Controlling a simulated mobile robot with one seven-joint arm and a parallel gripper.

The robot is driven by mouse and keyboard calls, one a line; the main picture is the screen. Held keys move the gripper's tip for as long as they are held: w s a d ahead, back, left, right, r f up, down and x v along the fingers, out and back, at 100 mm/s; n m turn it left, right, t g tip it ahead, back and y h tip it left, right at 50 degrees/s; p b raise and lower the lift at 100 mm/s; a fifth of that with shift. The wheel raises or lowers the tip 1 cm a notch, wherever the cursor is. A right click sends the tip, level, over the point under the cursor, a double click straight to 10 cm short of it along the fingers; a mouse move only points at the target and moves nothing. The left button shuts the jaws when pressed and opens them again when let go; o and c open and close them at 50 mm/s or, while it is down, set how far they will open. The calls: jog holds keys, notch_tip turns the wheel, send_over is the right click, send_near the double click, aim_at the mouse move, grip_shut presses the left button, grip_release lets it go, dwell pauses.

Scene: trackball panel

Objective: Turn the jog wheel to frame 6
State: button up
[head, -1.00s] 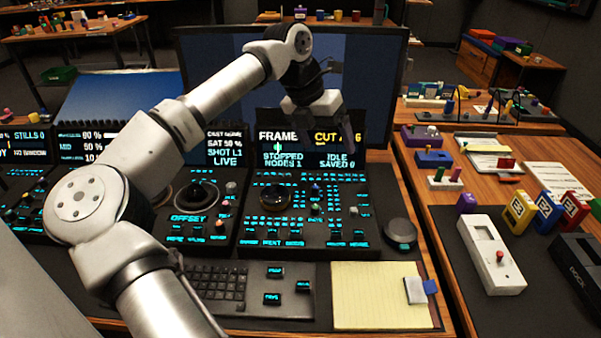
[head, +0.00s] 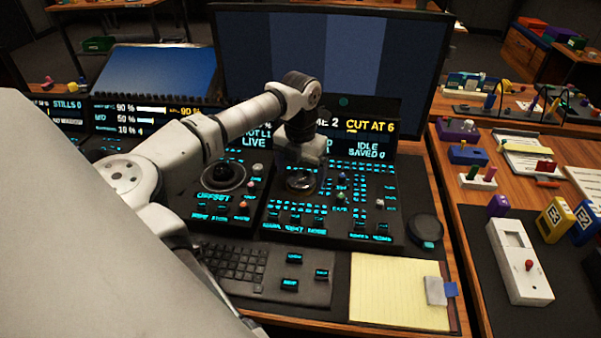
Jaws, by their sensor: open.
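The jog wheel (head: 301,183) is a dark round knob on the right-hand black control panel (head: 335,222), below the screens. My gripper (head: 302,174) is lowered over it, fingers pointing down. It is open, with its tips at or just above the wheel; contact cannot be made out. The screen (head: 368,124) behind it shows the end of the word FRAME with a 2, and CUT AT 6 in yellow. Lower down it reads IDLE and SAVED 0. My gripper and wrist cover the left part of this screen.
A trackball (head: 223,174) in a round ring sits on the panel to the left. Several small knobs and lit buttons stand right of the wheel. A round dark puck (head: 426,229), a keyboard (head: 232,268) and a yellow notepad (head: 395,293) lie around the panel.

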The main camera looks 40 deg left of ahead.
jog(key=shift+f, duration=0.85)
jog(key=shift+c, duration=0.5)
jog(key=c, duration=0.9)
